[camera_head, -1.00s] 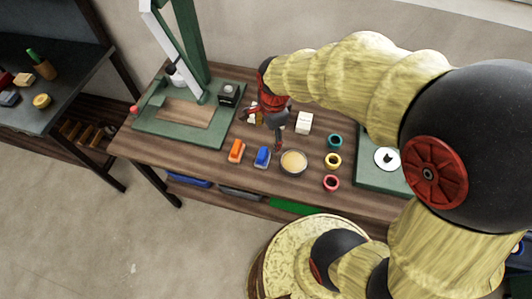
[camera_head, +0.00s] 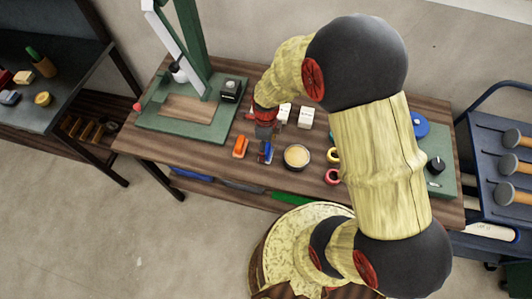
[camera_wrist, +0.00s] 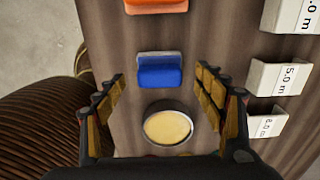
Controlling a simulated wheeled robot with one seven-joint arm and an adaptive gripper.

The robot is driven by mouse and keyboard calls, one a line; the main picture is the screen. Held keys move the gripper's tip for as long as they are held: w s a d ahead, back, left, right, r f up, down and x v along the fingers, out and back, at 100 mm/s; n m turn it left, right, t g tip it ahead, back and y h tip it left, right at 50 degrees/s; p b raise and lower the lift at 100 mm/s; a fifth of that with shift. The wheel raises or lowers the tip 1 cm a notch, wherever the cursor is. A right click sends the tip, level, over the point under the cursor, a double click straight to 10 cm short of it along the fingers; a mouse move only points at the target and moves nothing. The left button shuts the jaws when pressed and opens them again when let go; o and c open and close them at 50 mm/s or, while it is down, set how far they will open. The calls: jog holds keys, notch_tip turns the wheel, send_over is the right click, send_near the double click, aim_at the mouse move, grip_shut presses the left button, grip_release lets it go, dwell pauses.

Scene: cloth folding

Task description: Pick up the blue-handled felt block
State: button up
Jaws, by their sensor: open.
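The blue-handled felt block (camera_wrist: 159,72) lies on the wooden table, with a blue handle and a pale grey strip along its far side. It shows between and beyond the fingertips of my gripper (camera_wrist: 165,84) in the wrist view. In the head view the block (camera_head: 267,152) is partly hidden by my gripper (camera_head: 266,136), which is just above or over it. My gripper is open, with nothing between its fingers. I cannot tell the exact height above the block.
An orange-handled block (camera_head: 241,147) lies left of the blue one. A round dish of pale yellow stuff (camera_head: 297,156) is close on the right. White labelled blocks (camera_head: 305,117) stand behind. A green press (camera_head: 184,121) fills the table's left end.

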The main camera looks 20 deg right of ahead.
notch_tip(320, 180, down, 2)
jog(key=shift+f, duration=0.2)
jog(key=c, duration=1.2)
jog(key=shift+c, duration=0.2)
jog(key=shift+r, duration=0.15)
